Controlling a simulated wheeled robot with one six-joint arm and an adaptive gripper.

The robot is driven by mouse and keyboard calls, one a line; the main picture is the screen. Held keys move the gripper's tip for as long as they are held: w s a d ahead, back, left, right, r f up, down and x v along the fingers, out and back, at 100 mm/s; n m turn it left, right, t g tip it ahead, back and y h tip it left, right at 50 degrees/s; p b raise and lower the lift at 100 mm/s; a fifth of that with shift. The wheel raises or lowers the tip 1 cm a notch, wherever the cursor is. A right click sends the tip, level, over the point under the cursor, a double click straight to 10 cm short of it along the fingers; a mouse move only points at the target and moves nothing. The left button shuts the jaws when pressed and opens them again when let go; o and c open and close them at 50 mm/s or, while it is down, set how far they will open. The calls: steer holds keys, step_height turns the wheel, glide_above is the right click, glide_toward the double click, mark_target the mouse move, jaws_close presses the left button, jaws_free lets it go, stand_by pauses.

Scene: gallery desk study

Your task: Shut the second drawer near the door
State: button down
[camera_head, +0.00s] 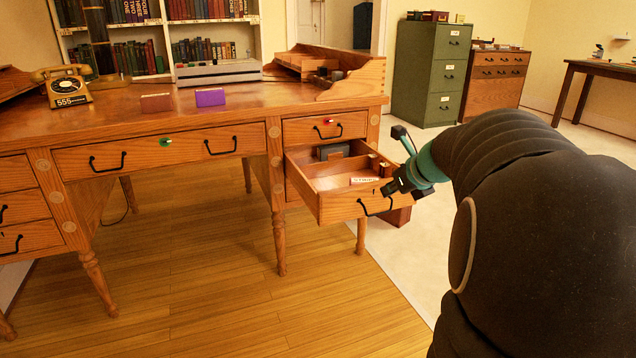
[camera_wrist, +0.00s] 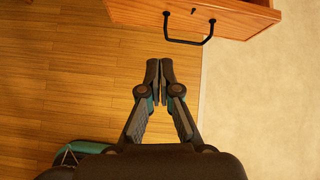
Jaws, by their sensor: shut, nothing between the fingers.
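The open drawer (camera_head: 335,205) juts out from the right side of the wooden desk, below a closed top drawer (camera_head: 325,128). It holds a grey-green box, small items and a white label. Its black handle (camera_head: 376,206) is on the front face. In the wrist view the drawer front (camera_wrist: 232,14) and its handle (camera_wrist: 190,42) show at the top. My gripper (camera_head: 388,190) is at the right part of the drawer front in the head view. In the wrist view my gripper (camera_wrist: 159,62) is shut and empty, with its fingertips just below and left of the handle, apart from it.
The desk top (camera_head: 120,112) bears a yellow telephone (camera_head: 66,86), a brown box and a purple box (camera_head: 210,97). A green filing cabinet (camera_head: 430,75) and a wooden cabinet (camera_head: 495,82) stand behind by the wall. The floor in front of the desk is clear.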

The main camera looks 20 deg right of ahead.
steer(key=d+m, duration=0.2)
steer(key=d, duration=0.1)
steer(key=b, duration=0.2)
glide_toward(365, 191)
steer(key=x, duration=0.4)
steer(key=f+x, duration=0.1)
steer(key=shift+s+f, duration=0.1)
steer(key=shift+f, duration=0.1)
steer(key=shift+w, duration=0.6)
steer(key=shift+w, duration=0.1)
